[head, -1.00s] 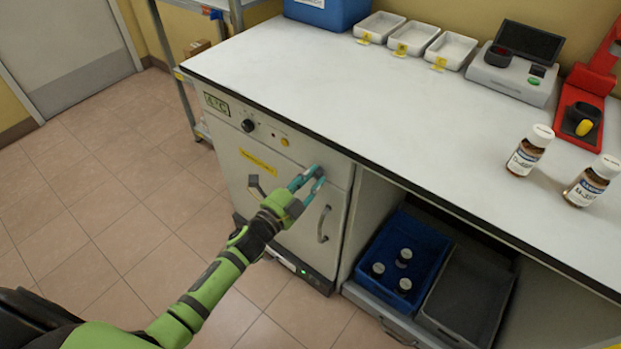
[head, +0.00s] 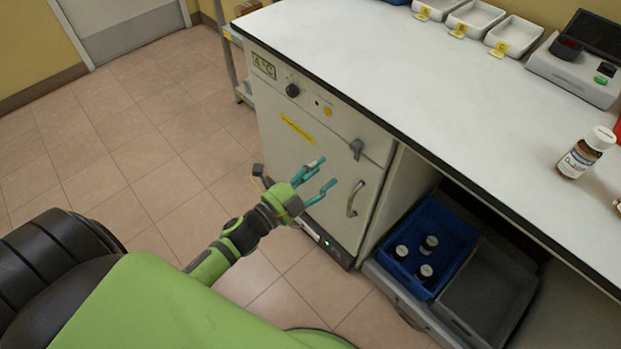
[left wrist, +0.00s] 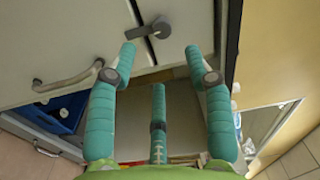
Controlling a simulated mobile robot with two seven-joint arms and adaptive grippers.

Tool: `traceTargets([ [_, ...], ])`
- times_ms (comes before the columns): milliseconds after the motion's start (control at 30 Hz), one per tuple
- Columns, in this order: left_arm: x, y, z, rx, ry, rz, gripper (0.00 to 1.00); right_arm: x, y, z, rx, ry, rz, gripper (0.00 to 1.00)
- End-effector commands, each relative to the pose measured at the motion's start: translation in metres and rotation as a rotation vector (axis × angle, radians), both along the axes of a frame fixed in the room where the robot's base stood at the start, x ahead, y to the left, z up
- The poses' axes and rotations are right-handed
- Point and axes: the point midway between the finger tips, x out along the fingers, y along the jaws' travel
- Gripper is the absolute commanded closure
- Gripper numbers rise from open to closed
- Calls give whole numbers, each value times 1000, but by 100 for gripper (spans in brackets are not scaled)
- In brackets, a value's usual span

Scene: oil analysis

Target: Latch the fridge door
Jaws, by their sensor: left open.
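The white fridge (head: 285,160) stands under the counter, and its door (head: 325,190) looks closed and flush with the front. A grey latch (head: 357,148) sits on the panel above the door. Its lever points down across the seam onto the door's top edge; the latch also shows in the left wrist view (left wrist: 160,28), lying across the seam. The door handle (head: 354,199) is below it; it shows at the left of the wrist view (left wrist: 65,80). My left gripper (head: 324,174) is open and empty in front of the door, apart from the latch. My right gripper is out of view.
The white countertop (head: 430,100) overhangs the fridge. Tiled floor (head: 130,150) is clear on the left.

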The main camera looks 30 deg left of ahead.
Motion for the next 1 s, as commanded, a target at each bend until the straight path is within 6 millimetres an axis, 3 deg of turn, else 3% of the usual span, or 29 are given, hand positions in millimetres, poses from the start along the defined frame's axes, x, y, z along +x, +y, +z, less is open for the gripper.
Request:
traceTargets([
  [200, -22, 8, -1, 0, 0, 0, 49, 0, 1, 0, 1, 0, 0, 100],
  [800, -24, 9, -2, -2, 3, 1, 49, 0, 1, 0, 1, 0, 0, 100],
  [867, -24, 11, -8, -14, 25, 12, 49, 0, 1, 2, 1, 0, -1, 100],
  [933, -25, 16, -26, -48, 89, 40, 49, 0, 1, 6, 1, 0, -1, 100],
  [1000, -30, 24, -58, -109, 196, 88, 49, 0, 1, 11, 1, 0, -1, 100],
])
